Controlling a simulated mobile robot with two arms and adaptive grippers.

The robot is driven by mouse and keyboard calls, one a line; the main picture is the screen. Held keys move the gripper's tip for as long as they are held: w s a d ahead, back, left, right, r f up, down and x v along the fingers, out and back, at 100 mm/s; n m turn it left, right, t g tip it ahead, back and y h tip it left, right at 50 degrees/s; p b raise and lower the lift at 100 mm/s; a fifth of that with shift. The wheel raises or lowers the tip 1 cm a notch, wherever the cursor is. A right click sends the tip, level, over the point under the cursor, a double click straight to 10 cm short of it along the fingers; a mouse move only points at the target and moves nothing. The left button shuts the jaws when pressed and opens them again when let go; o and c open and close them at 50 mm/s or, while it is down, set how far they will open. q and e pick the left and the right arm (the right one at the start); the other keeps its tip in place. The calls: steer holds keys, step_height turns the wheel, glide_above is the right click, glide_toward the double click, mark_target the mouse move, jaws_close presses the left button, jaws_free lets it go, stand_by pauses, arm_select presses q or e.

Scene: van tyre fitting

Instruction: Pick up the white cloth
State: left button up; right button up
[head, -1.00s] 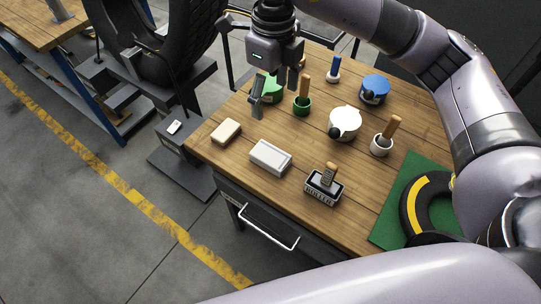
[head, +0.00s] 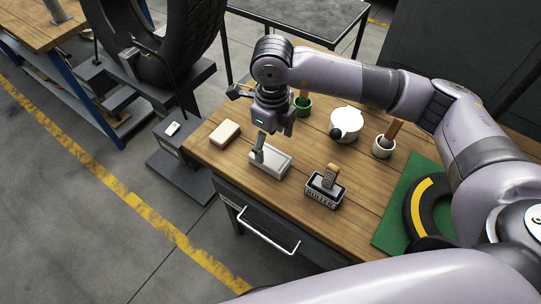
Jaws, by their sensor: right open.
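A pale, flat rectangular item (head: 278,167) lies near the front of the wooden table, left of middle; it is the likeliest white cloth, but I cannot tell whether it is folded cloth or a shallow tray. My right gripper (head: 273,143) is open and points down just over its back left part. One finger overlaps it in the picture; contact cannot be told. A cream block (head: 224,134) lies to its left. My left gripper is not in view.
A dark labelled holder with a wooden-handled tool (head: 325,187) stands close on the right. Behind are a white pot (head: 346,122), a white cup (head: 383,147) and a green cup (head: 303,106). A tyre piece (head: 420,207) lies on a green mat (head: 391,221).

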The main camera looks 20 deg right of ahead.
mark_target(270, 157)
steer(key=shift+f, duration=0.55)
steer(key=shift+f+p, duration=0.35)
steer(key=shift+p, duration=0.05)
steer(key=f, duration=0.2)
steer(key=f+p, duration=0.1)
steer(key=shift+s+a+f, duration=0.1)
steer(key=shift+a+f, duration=0.1)
steer(key=shift+f, duration=0.5)
steer(key=c, duration=1.1)
